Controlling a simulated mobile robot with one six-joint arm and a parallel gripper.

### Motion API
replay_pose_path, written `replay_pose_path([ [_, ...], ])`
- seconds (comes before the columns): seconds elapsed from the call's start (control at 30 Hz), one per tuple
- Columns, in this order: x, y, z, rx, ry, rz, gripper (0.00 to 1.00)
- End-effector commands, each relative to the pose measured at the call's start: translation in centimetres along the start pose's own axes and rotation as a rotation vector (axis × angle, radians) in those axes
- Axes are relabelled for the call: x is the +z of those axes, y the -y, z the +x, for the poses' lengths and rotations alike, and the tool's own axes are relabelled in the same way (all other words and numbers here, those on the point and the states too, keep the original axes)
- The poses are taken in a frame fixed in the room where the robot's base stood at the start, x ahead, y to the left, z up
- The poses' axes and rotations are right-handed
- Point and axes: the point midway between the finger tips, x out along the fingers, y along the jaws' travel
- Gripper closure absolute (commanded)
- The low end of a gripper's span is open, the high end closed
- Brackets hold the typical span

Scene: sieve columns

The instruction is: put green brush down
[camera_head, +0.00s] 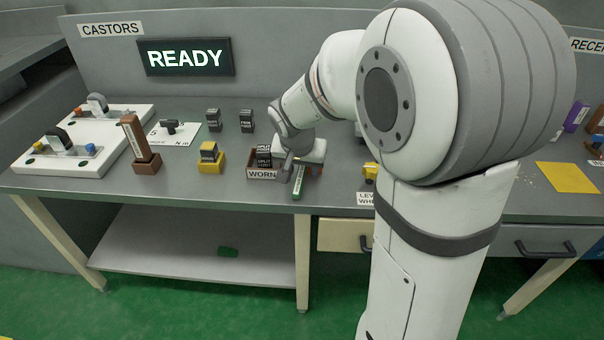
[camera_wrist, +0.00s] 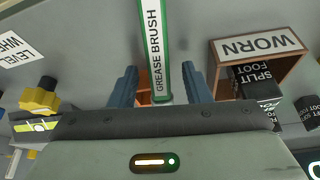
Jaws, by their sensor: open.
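The green brush, with a white label reading GREASE BRUSH (camera_wrist: 155,45), lies between my gripper's two blue fingers in the wrist view. In the head view its green handle (camera_head: 298,186) shows at the front of the grey bench, below my gripper (camera_head: 299,170). My gripper (camera_wrist: 160,82) is open, with a gap visible on each side of the brush. The brush's other end is hidden behind the gripper body. An orange-brown piece (camera_wrist: 144,92) shows partly beside the brush; what it is I cannot tell.
A wooden box marked WORN (camera_head: 262,174) holding black blocks stands just left of my gripper. A yellow-topped piece (camera_head: 371,170) and a LEVEL label (camera_head: 365,198) are to the right. A yellow block (camera_head: 210,160) and brown stand (camera_head: 147,165) are further left.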

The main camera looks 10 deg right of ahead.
Motion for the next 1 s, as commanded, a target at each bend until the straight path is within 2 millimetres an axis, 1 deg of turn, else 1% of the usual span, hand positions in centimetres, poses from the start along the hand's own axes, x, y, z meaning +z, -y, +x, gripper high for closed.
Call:
replay_pose_path([
  [0.17, -0.05, 0.02, -0.04, -0.001, -0.001, 0.000, 0.56],
  [0.2, -0.05, 0.03, -0.04, -0.001, -0.001, 0.000, 0.58],
  [0.7, -0.02, 0.07, -0.07, -0.001, -0.001, -0.001, 0.99],
  [1.0, -0.10, 0.10, -0.25, -0.002, -0.002, -0.002, 1.00],
])
